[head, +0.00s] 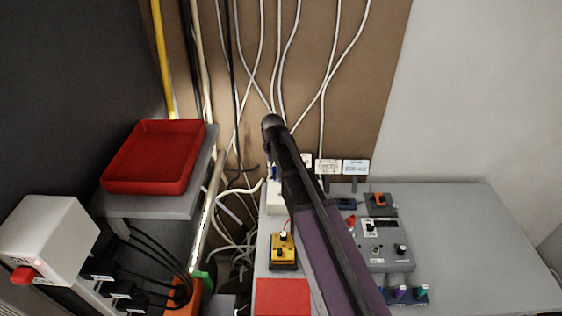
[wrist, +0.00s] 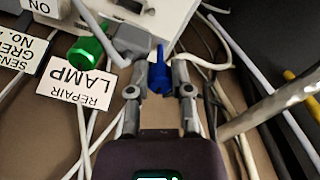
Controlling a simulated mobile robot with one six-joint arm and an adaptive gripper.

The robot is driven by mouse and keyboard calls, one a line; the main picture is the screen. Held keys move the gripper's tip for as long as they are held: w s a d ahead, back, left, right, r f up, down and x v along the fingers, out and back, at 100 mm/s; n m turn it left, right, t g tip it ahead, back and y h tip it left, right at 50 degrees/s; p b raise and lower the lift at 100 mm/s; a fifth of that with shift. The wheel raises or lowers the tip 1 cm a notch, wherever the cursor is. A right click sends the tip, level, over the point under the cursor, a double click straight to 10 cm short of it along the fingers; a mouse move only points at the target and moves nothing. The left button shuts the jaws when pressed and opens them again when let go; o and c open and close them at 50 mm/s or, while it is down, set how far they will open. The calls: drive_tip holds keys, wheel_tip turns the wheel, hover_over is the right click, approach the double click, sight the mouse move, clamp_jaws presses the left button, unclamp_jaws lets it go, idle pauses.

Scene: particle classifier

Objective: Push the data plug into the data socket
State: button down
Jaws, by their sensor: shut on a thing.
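My gripper (wrist: 158,70) is shut on a small blue plug (wrist: 158,78), which sits between the two grey fingers in the wrist view. The plug's narrow blue end points up the picture toward a white box (wrist: 165,14). A bulky grey connector (wrist: 131,42) lies just left of the plug, close to the left fingertip. I cannot tell whether the plug touches the box, and no data socket is clearly visible. In the head view my arm hides most of the gripper; a bit of blue (head: 273,173) shows above the white box (head: 274,202).
A green knob (wrist: 87,50) and a "REPAIR LAMP" label (wrist: 76,92) are left of the fingers. Loose cables hang around the gripper. In the head view, a red tray (head: 155,157) stands left, a yellow device (head: 283,250) nearby, and a grey control box (head: 385,243) right.

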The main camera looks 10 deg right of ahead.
drive_tip(key=shift+d, duration=0.1)
drive_tip(key=r+p, duration=0.1)
drive_tip(key=s+d+r+p, duration=0.1)
drive_tip(key=r+p, duration=0.1)
drive_tip(key=shift+s+d+r, duration=0.15)
drive_tip(key=shift+d+r, duration=0.05)
drive_tip(key=shift+r, duration=0.1)
drive_tip(key=shift+f, duration=0.15)
idle(0.6)
drive_tip(key=shift+f+b, duration=2.7)
drive_tip(key=shift+f, duration=0.1)
drive_tip(key=shift+f+b, duration=1.3)
drive_tip(key=shift+c, duration=2.2)
unclamp_jaws()
drive_tip(key=shift+r, duration=0.15)
